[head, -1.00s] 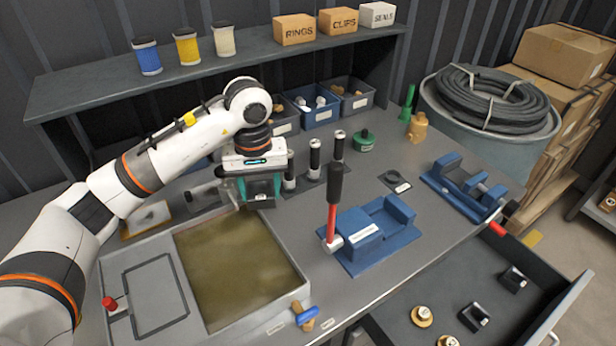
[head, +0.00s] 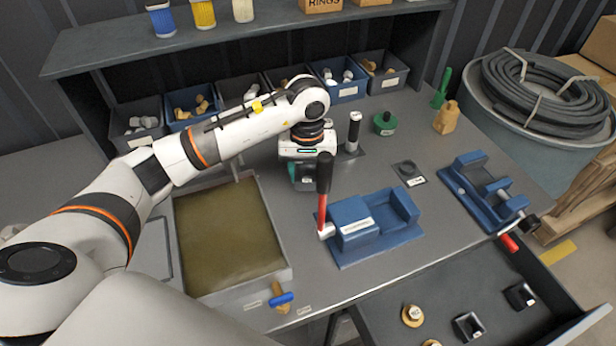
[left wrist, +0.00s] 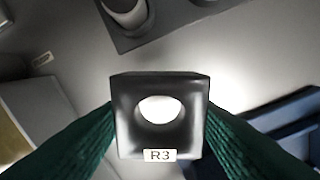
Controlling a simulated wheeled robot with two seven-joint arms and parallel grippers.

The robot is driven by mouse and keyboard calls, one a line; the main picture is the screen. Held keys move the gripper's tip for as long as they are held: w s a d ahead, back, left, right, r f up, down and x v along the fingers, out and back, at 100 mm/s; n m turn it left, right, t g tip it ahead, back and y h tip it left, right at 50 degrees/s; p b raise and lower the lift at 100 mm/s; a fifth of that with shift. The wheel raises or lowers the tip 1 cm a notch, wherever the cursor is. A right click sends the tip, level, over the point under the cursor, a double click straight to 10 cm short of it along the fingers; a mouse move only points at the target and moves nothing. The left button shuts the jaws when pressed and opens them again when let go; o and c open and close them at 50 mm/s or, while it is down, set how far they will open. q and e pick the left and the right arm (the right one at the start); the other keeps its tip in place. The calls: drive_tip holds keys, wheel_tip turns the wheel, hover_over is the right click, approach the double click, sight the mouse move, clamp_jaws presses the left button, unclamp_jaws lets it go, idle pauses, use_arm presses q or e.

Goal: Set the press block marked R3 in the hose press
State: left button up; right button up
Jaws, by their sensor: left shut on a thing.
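My left gripper (head: 305,183) hangs over the bench, behind and left of the lever of a blue lever device. In the left wrist view its green fingers are shut on the dark press block (left wrist: 160,88), which has a round hole and an R3 label facing the camera. The block is hard to make out in the head view. The blue lever device (head: 403,212) has a cradle and a red lever with a black grip; its label is unreadable. Another blue device (head: 462,164), with a screw and red handle, stands farther right. Which is the hose press cannot be read. My right gripper is out of view.
A tray with a murky olive bottom (head: 228,235) lies left of the lever device. A black post (head: 352,132) and a green-lidded item (head: 385,123) stand behind. An open drawer (head: 450,285) holding several small parts juts out in front. Bins line the back.

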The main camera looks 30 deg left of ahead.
sight(308, 182)
use_arm(q)
drive_tip(key=shift+f+p, duration=0.3)
drive_tip(key=shift+f, duration=1.4)
drive_tip(key=shift+d+f, duration=0.1)
drive_tip(key=shift+f, duration=0.05)
drive_tip(key=o, duration=1.2)
